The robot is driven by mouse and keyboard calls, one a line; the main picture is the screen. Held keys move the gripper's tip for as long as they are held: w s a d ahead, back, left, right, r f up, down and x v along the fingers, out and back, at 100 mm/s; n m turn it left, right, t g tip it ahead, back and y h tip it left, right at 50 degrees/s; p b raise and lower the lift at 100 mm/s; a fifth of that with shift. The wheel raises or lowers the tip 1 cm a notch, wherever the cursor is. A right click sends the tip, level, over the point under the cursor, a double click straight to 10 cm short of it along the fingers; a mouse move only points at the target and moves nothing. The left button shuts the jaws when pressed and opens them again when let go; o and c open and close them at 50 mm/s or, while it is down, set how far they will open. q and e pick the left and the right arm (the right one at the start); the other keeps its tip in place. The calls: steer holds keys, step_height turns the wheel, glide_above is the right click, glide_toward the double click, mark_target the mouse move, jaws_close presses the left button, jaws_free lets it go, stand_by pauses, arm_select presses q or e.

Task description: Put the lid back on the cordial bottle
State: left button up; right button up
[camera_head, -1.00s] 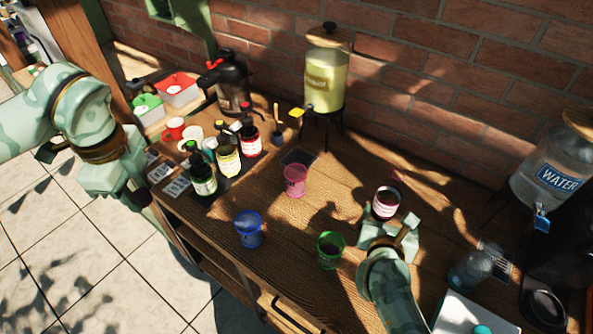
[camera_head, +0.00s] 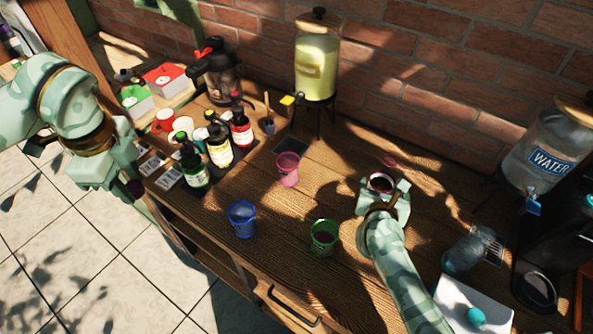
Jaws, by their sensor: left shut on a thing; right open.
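My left gripper (camera_head: 128,186) is at the left, out over the floor past the table's edge. It is shut on a small dark purple piece (camera_head: 135,188), perhaps the lid; the fingers hide much of it. A round, open-topped vessel with dark contents (camera_head: 382,183) stands upright on the table right of centre. It may be the cordial bottle, but seen from above I cannot tell for certain. My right gripper (camera_head: 383,194) is open, with its fingers on either side of this vessel. I cannot tell whether they touch it. The gripper hides its lower part.
Pink (camera_head: 288,168), blue (camera_head: 242,218) and green (camera_head: 323,237) cups stand near the middle. Several pump bottles (camera_head: 219,151) stand at the left. A yellow drink dispenser (camera_head: 316,70) is at the back, a water dispenser (camera_head: 545,155) at the right. A clear bottle-like thing (camera_head: 465,253) lies at the right.

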steer(key=shift+w, duration=0.1)
steer(key=x, duration=0.5)
steer(key=shift+w+a, duration=0.1)
stand_by(0.4)
steer(key=c, duration=1.4)
